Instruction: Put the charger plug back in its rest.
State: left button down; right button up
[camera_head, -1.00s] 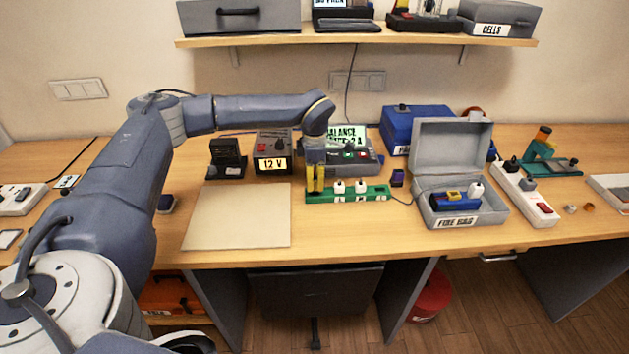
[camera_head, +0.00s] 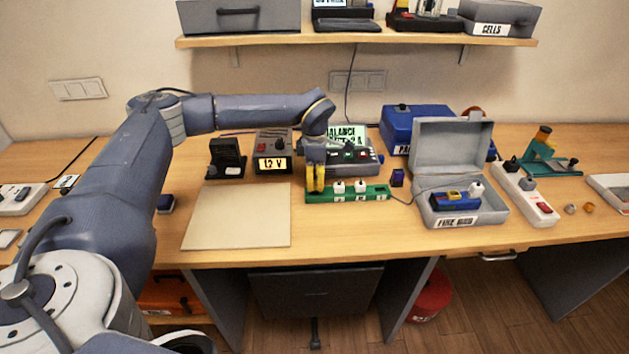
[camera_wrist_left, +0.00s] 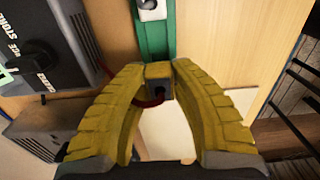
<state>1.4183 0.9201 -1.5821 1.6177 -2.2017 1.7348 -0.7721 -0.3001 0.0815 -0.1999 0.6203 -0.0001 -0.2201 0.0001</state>
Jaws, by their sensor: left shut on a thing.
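My left gripper (camera_head: 315,190) has its yellow fingers pointing down at the left end of the green rest (camera_head: 375,194). In the left wrist view the fingertips (camera_wrist_left: 160,72) are shut on a small yellow-and-dark plug (camera_wrist_left: 160,90), which I take for the charger plug. A red lead shows beside it. The green rest (camera_wrist_left: 155,42) runs away just beyond the fingertips. I cannot tell whether the plug is seated in it or just above. In the head view the fingers hide the plug. My right gripper is not in view.
White plugs (camera_head: 360,187) stand on the rest. The balance charger (camera_head: 362,158) is close behind, with the 12 V supply (camera_head: 272,152) to its left. The open fire bag box (camera_head: 470,215) is to the right. A bare beige mat (camera_head: 237,217) lies front left.

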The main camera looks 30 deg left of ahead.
aim_at(315, 178)
pick_arm(q)
jog(key=shift+f, duration=1.4)
jog(key=c, duration=1.1)
grip_release()
notch_tip(315, 178, up, 12)
jog(key=shift+r, duration=0.1)
